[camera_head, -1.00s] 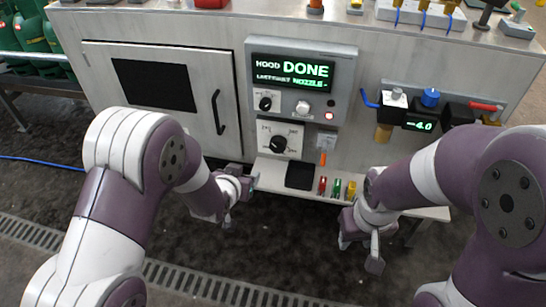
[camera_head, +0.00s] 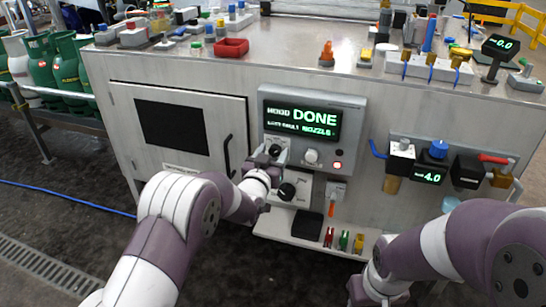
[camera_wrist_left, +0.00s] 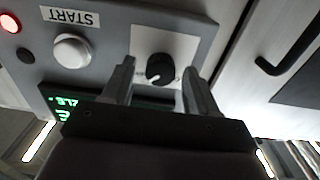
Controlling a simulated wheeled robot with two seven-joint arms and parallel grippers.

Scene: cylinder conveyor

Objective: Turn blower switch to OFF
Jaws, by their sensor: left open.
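A black rotary knob on a white plate (camera_head: 276,150) sits at the lower left of the grey control box (camera_head: 355,103). In the left wrist view the black knob (camera_wrist_left: 160,68) shows between my fingers, apart from them. A second black knob (camera_head: 287,191) sits on a white plate below the box. I cannot read which knob is labelled blower. My left gripper (camera_head: 267,160) is open in front of the upper knob; its two fingers show in the left wrist view (camera_wrist_left: 158,92). My right gripper (camera_head: 362,291) is low at the bottom edge, its fingers unclear.
A round START button (camera_wrist_left: 72,50) and a lit red lamp (camera_head: 338,165) are beside the upper knob. The green display (camera_head: 301,122) reads DONE. A black door handle (camera_head: 228,156) is just left of the gripper. Valves (camera_head: 402,150) are on the right.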

